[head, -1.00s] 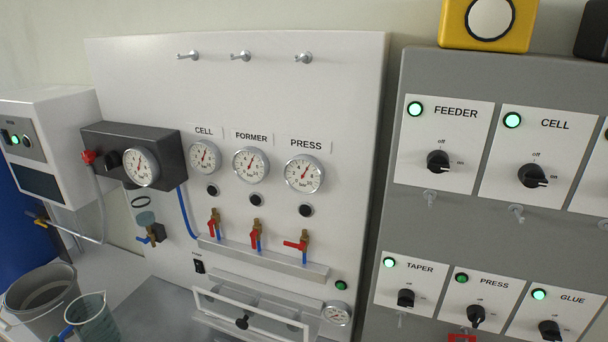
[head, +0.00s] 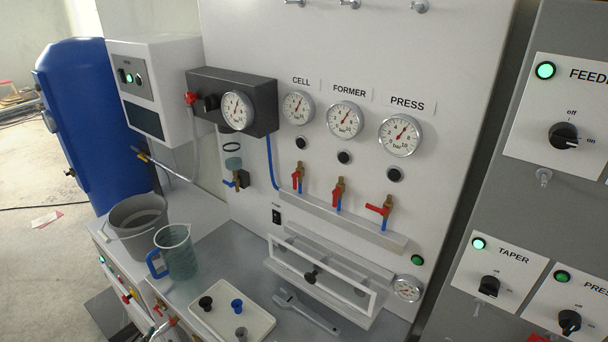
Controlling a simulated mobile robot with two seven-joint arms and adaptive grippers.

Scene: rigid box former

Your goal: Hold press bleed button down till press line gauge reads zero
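The press line gauge (head: 400,135) is the round dial under the PRESS label on the white panel. Its needle points up and to the right, away from zero. The press bleed button (head: 395,174), a black button in a light ring, sits just below it, with nothing touching it. Below that is the press valve (head: 380,209); its red handle lies crosswise. The red handles of the cell valve (head: 297,178) and former valve (head: 339,193) hang along their blue pipes. Neither of my grippers is in view.
A narrow ledge (head: 345,222) sticks out below the valves, and a clear-fronted frame (head: 320,279) below that. The bench holds a grey bucket (head: 136,222), a jug (head: 177,252), a tray (head: 232,313) and a wrench (head: 306,312). A grey switch board (head: 520,205) stands at right.

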